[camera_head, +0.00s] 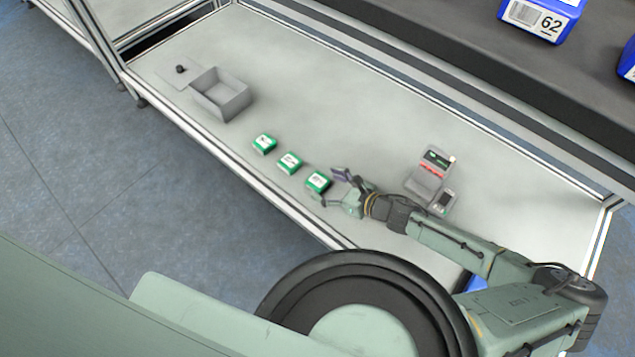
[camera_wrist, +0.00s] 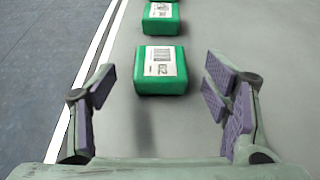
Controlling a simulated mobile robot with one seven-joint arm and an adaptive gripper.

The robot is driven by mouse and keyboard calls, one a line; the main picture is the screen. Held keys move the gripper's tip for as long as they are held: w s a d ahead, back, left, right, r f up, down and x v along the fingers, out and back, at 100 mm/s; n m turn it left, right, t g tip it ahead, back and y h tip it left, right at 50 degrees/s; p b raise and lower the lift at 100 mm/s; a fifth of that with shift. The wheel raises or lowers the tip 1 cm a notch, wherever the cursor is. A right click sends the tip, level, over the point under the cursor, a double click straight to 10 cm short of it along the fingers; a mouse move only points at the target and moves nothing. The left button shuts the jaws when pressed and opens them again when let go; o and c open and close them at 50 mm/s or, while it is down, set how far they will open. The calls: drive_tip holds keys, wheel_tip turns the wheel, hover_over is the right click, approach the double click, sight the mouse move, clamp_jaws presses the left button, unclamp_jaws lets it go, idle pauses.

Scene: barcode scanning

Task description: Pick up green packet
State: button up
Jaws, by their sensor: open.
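Three green packets with white labels lie in a row on the grey table. The nearest packet (camera_head: 318,181) is just beyond my gripper (camera_head: 334,187) in the head view. The middle packet (camera_head: 289,162) and the far packet (camera_head: 264,143) lie up and left of it. In the wrist view the nearest packet (camera_wrist: 161,69) shows its barcode label, ahead of my open gripper (camera_wrist: 164,95) and between the lines of its two fingers. A second packet (camera_wrist: 161,18) lies behind it. My gripper is empty. A third packet is barely visible at the top edge.
A grey open box (camera_head: 222,95) stands at the table's far left, beside a flat plate with a small black knob (camera_head: 181,69). A scanner device (camera_head: 430,175) stands right of my gripper. The table's front rail (camera_head: 225,155) runs close to the packets. The table middle is clear.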

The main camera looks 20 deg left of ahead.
sight(318, 183)
drive_tip(key=shift+x, duration=1.15)
drive_tip(key=shift+r, duration=0.1)
drive_tip(key=c, duration=1.4)
